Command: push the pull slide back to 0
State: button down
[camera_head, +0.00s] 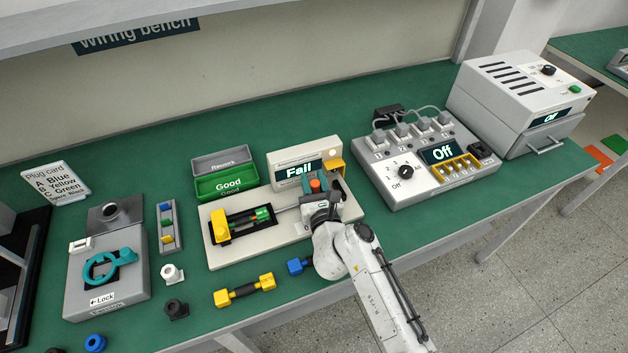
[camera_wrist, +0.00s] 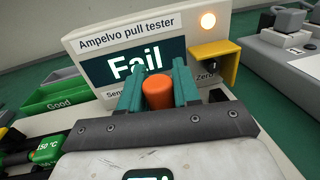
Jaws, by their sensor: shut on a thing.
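The pull tester's white display box (camera_head: 290,155) reads "Fail" and stands at the back of a beige base (camera_head: 222,260). It also fills the upper middle of the wrist view (camera_wrist: 85,45), with a lit amber lamp (camera_wrist: 208,20). The orange knob of the pull slide (camera_head: 315,184) is near the right part of the base, in front of the display. My gripper (camera_wrist: 159,88) is shut on this orange knob (camera_wrist: 158,95), one teal finger on each side. A rod (camera_head: 286,208) runs left from there to a green-and-black connector (camera_head: 262,214). The slide's scale is hidden.
A yellow clamp (camera_head: 221,226) holds the tester's left end. A yellow bracket (camera_wrist: 215,55) juts out at the display's right. Green "Good" (camera_head: 228,185) and grey "Rework" bins stand behind left. A switch box reading "Off" (camera_head: 430,165) stands right. Loose connectors (camera_head: 244,290) lie in front.

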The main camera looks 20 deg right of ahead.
jog(key=a+b, duration=0.1)
jog(key=a, duration=0.4)
jog(key=shift+a, duration=0.2)
jog(key=c, duration=1.2)
grip_release()
jog(key=shift+a, duration=0.15)
jog(key=shift+o, duration=0.2)
jog(key=s, duration=0.3)
jog(key=s+a, duration=0.1)
jog(key=s, duration=0.3)
jog(key=s+b, duration=0.1)
jog(key=s, duration=0.2)
jog(key=shift+s+a+f, duration=0.1)
jog(key=shift+s+a, duration=0.1)
jog(key=shift+s, duration=0.15)
